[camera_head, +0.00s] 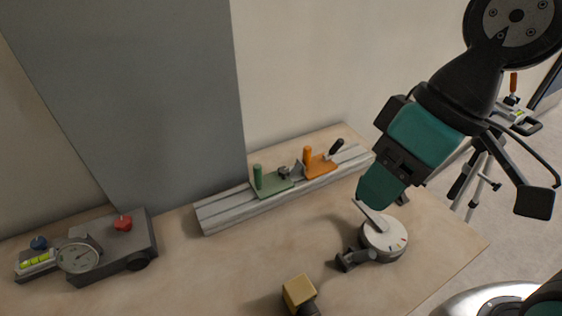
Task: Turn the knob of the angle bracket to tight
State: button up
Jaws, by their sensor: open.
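A round white dial (385,240) with small coloured marks stands on the right part of the bench. A dark clamp-like piece with a small knob (350,260) sits at its lower left; these look like the angle bracket, but I cannot tell for sure. A light flat strip (368,214) rises from the dial toward my gripper (385,205). My gripper is open, pointing down just above the dial. Its teal and black body hides its fingertips and part of the dial's back. I cannot tell whether it touches anything, or where the knob is set.
A grey rail (225,211) at the back carries a green carriage (270,184) and an orange carriage (318,166). A grey block with a red knob (123,222) and gauge (77,256) stands left. A tan cube (299,291) is at front. The bench middle is clear.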

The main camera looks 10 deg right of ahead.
aim_at(283, 171)
jog(key=k, duration=1.2)
jog(key=z, duration=0.65)
jog(key=i, duration=1.4)
jog(key=u, duration=0.85)
